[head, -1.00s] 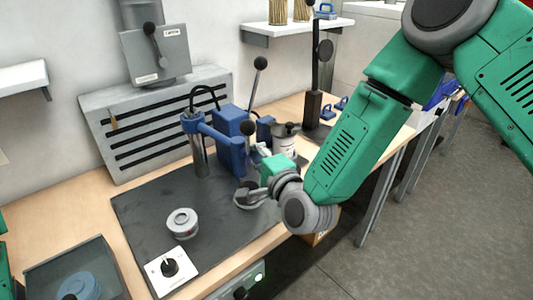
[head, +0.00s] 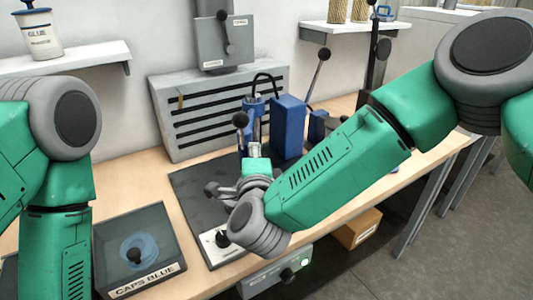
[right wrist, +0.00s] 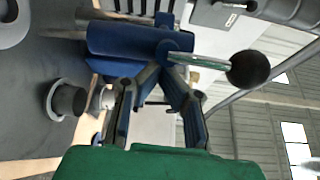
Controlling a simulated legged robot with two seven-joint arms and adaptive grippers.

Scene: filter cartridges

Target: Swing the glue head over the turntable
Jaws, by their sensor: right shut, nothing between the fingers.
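The blue glue head shows in the right wrist view (right wrist: 135,40), with a metal handle ending in a black ball knob (right wrist: 248,68). In the head view the ball knob (head: 240,120) is just left of the blue post (head: 256,108). My right gripper (head: 254,138) is beside the post, below the knob; my wrist covers much of it. In the right wrist view its fingers (right wrist: 160,76) converge beside the handle's base, shut and empty. A grey cylinder on a pale disc (right wrist: 65,100) stands on the mat; I cannot tell if that disc is the turntable. My left gripper is out of view.
A tray marked CAPS BLUE (head: 155,280) stands front left. A blue block (head: 289,125) and a tall lever (head: 318,70) stand right of the post. A grey slotted panel (head: 200,118) stands behind.

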